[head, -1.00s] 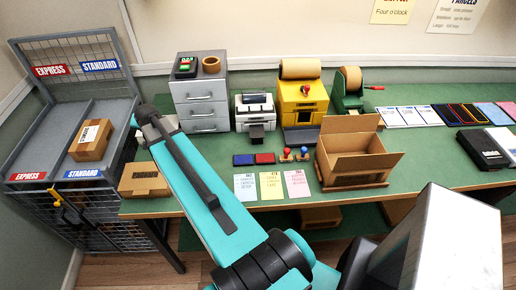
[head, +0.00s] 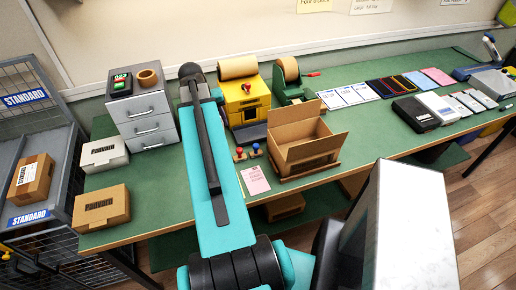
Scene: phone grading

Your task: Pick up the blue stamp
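The blue stamp (head: 256,148) stands upright on the green table (head: 385,140), just left of the open cardboard box. A similar red stamp (head: 240,153) stands close to its left. Both are small in the head view. My teal arm rises just left of the stamps, covering part of the table there. My gripper cannot be made out; the arm's far end is in front of the drawers and yellow machine. I cannot see anything held.
The open cardboard box (head: 309,153) is close on the stamps' right. A pink card (head: 255,181) lies in front of them. Behind stand a yellow machine (head: 244,99) and a green tape dispenser (head: 289,88). Grey drawers (head: 143,118) and two boxes are at left.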

